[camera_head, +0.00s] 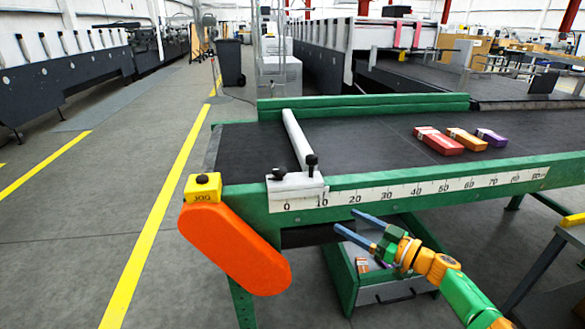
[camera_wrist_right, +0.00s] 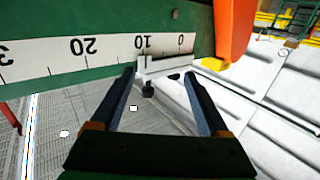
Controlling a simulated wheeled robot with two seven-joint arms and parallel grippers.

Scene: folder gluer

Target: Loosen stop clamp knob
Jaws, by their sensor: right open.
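The white stop clamp (camera_head: 296,186) sits on the green side rail near the low end of the ruler scale. A black knob (camera_head: 312,161) stands on its right part, and a smaller dark knob (camera_head: 279,173) is on its left part. My right gripper (camera_head: 345,220) is open and empty, below and to the right of the clamp, its blue fingers pointing left. In the right wrist view the clamp (camera_wrist_right: 165,64) and one black knob (camera_wrist_right: 148,90) appear between the open fingers (camera_wrist_right: 159,75), with no visible contact. My left gripper is not in view.
A white stop bar (camera_head: 297,138) runs from the clamp across the dark belt (camera_head: 370,135). Red, orange and purple boxes (camera_head: 440,141) lie on the belt. A yellow jog box (camera_head: 203,187) and an orange guard (camera_head: 232,247) are left.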

